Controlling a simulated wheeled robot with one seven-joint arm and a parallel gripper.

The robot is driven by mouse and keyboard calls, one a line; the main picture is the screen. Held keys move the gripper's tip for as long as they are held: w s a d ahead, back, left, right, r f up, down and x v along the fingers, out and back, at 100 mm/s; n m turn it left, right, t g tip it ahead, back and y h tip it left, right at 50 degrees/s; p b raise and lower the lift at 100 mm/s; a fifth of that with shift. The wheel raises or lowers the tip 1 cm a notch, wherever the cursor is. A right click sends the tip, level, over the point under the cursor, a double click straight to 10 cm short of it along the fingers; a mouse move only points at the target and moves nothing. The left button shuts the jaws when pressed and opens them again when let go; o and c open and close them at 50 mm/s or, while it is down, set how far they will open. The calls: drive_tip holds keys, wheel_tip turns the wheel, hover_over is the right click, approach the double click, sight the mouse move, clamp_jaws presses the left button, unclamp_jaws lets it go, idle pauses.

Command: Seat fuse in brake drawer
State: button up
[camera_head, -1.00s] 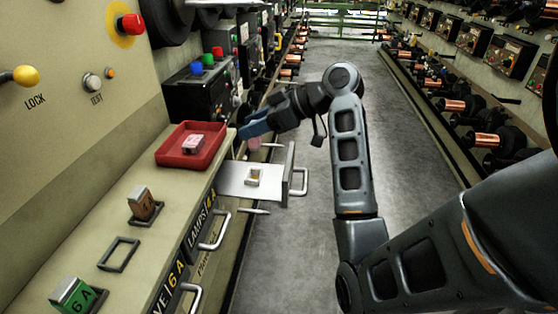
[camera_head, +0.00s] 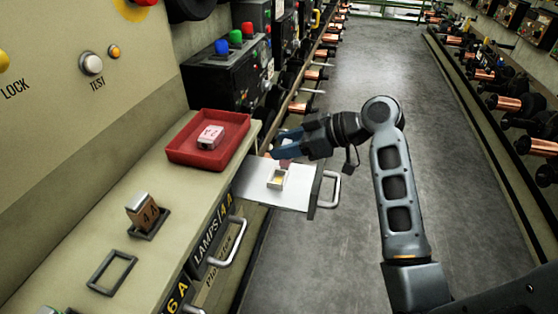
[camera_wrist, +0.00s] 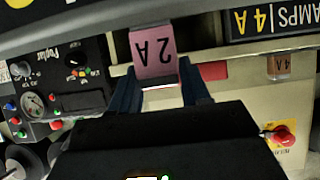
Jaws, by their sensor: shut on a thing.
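My gripper (camera_head: 282,147) is shut on a pink fuse (camera_wrist: 153,52) marked 2A, between its blue fingers in the wrist view. In the head view only a small pink part (camera_head: 286,163) of this fuse shows below the fingers. The open drawer (camera_head: 303,196) is a pale metal tray with a grey handle at its front. A small pale socket (camera_head: 277,178) with a yellowish inside sits on it. The fuse appears just behind the socket, apparently above the drawer; the exact gap cannot be told.
A red tray (camera_head: 182,154) on the bench holds a pink and white block (camera_head: 210,136). A brown 4A fuse (camera_head: 142,208) stands in a frame, with an empty frame (camera_head: 111,272) nearer. A black control box (camera_head: 222,85) stands behind. The aisle floor (camera_head: 340,250) is clear.

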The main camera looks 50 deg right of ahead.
drive_tip(key=shift+w+a+f, duration=0.2)
drive_tip(key=shift+w+f, duration=0.05)
drive_tip(key=shift+f, duration=0.6)
drive_tip(key=shift+w+a+f, duration=0.2)
drive_tip(key=shift+w+f, duration=0.05)
drive_tip(key=shift+f, duration=0.55)
drive_tip(key=shift+w+a+f, duration=0.2)
drive_tip(key=shift+w+f, duration=0.05)
drive_tip(key=shift+f, duration=0.6)
drive_tip(key=shift+f, duration=0.15)
drive_tip(key=o, duration=1.1)
drive_tip(key=shift+s+d+r, duration=0.1)
drive_tip(key=shift+s+r, duration=0.05)
drive_tip(key=shift+r, duration=0.1)
drive_tip(key=v, duration=1.1)
drive_tip(key=shift+s+d+r, duration=0.1)
drive_tip(key=shift+s, duration=0.2)
